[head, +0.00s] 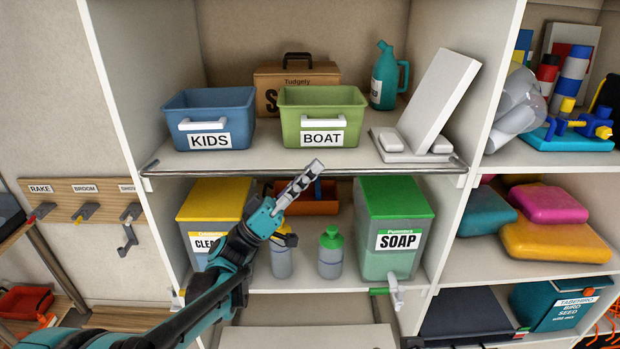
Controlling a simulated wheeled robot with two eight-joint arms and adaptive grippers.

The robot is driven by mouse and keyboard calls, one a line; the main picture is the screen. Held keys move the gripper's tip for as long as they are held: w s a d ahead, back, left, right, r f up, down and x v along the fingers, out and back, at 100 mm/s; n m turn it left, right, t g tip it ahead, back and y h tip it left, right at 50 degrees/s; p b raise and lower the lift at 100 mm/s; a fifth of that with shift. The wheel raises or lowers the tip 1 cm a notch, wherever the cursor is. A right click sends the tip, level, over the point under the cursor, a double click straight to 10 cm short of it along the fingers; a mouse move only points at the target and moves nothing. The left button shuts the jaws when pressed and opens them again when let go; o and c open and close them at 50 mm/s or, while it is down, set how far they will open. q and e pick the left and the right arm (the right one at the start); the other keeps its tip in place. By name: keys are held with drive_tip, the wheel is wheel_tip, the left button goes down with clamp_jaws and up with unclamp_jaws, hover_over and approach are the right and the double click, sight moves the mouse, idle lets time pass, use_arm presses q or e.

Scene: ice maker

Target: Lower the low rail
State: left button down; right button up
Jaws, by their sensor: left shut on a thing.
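A thin metal rail (230,174) runs level along the front edge of the middle shelf, from the left side panel to the right one. My left gripper (315,168) reaches up from the lower left and is shut on the rail near its middle, just below the green BOAT bin. The gripper's fingers hide a short piece of the rail. My right gripper is not in view.
Behind the rail stand a blue KIDS bin (209,112), a green BOAT bin (323,108) and a white slanted stand (437,100). Below are a yellow-lidded box (213,200), two bottles, including a green-capped one (330,255), and a SOAP box (395,215).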

use_arm(q)
drive_tip(key=shift+f+m+g+h+b, duration=0.35)
drive_tip(key=shift+f+m+g+b, duration=0.05)
drive_tip(key=shift+m+g, duration=1)
drive_tip(key=shift+f+m+g+h+b, duration=0.3)
drive_tip(key=shift+f+m+g+b, duration=0.1)
drive_tip(key=shift+m+g, duration=1)
drive_tip(key=shift+f+m+g+h+b, duration=0.4)
drive_tip(key=shift+m+g, duration=0.9)
drive_tip(key=shift+m, duration=0.2)
drive_tip(key=shift+s, duration=0.1)
drive_tip(key=c, duration=1.6)
unclamp_jaws()
drive_tip(key=v, duration=1.2)
drive_tip(key=shift+d, duration=0.1)
